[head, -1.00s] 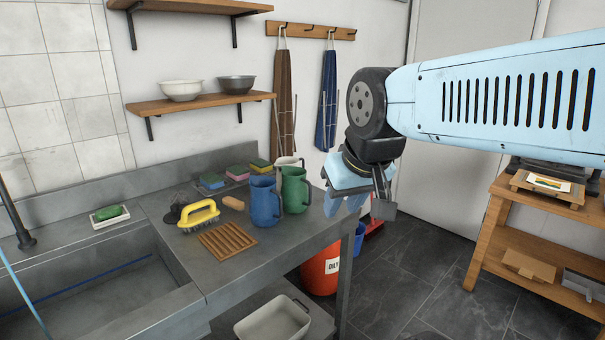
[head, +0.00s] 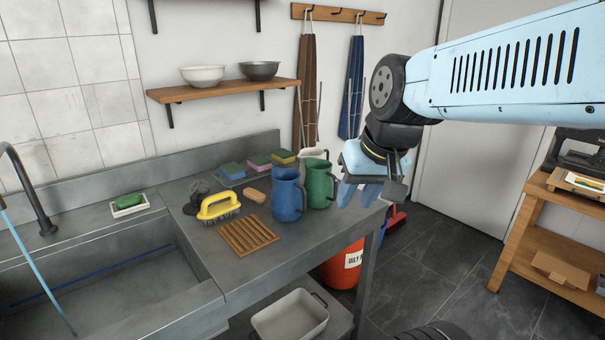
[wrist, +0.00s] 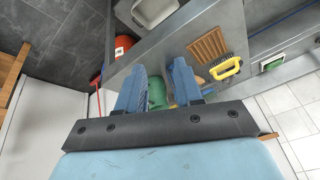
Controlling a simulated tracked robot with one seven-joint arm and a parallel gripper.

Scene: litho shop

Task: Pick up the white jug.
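The white jug (head: 315,154) stands on the grey metal counter (head: 250,275), mostly hidden behind the blue jug (head: 287,196) and the green jug (head: 320,184). Only its upper part shows in the head view. I cannot make it out in the wrist view. My gripper (head: 358,194) is in the air to the right of the jugs, near the counter's right end, fingers pointing down. In the wrist view my gripper (wrist: 156,78) has its two blue fingers apart with nothing held. Part of the green jug (wrist: 157,92) shows beyond the gap between them.
A yellow brush (head: 218,206), a wooden rack (head: 248,236) and several sponges lie left of the jugs. A sink is at the left. A shelf (head: 222,90) with bowls hangs above. A red bin (head: 343,266) stands below the counter; a wooden stand (head: 545,240) is at the right.

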